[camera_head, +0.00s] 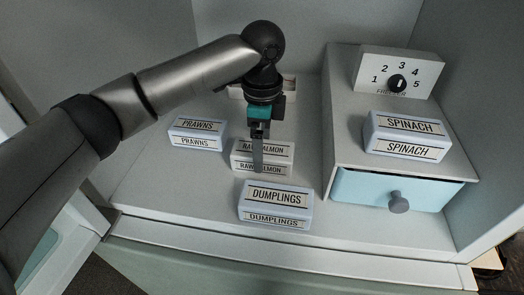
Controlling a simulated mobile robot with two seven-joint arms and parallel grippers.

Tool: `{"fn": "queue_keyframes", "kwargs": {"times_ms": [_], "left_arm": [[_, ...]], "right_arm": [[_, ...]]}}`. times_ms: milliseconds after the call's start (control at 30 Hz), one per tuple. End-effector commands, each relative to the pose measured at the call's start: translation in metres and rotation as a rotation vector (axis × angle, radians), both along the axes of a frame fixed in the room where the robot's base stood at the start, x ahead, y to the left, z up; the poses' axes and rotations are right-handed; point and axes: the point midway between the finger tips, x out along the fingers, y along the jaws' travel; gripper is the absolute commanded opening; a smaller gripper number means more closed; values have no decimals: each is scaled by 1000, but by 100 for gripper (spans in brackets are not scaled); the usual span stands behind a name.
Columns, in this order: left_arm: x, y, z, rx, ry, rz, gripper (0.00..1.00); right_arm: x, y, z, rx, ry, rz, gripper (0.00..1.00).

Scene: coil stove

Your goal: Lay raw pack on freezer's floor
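The raw salmon pack (282,158), a pale box with "RAW SALMON" labels, sits on the freezer's floor (185,205) in the middle. My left gripper (258,165) reaches down from above, its fingers in front of the pack and covering part of its labels. The fingers are seen nearly edge-on, so I cannot tell whether they are open, shut or touching the pack. My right gripper is not in view.
A dumplings pack (275,207) is in front of the salmon and a prawns pack (197,133) to its left. Another pack (289,86) is partly hidden behind my gripper. A spinach pack (407,135) rests on the drawer unit (345,120) at right, below the dial panel (420,72).

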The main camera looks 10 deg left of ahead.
Motion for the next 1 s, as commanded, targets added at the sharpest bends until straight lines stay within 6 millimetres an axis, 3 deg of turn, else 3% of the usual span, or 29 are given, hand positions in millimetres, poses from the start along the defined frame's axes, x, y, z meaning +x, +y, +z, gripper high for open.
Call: {"fn": "queue_keyframes", "kwargs": {"times_ms": [300,500,1000], "left_arm": [[1,-1,69,-1,-4,-1,100],[1,-1,95,-1,-3,0,100],[0,0,101,0,0,-1,100]], "right_arm": [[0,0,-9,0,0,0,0],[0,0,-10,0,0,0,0],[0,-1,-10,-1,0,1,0]]}}
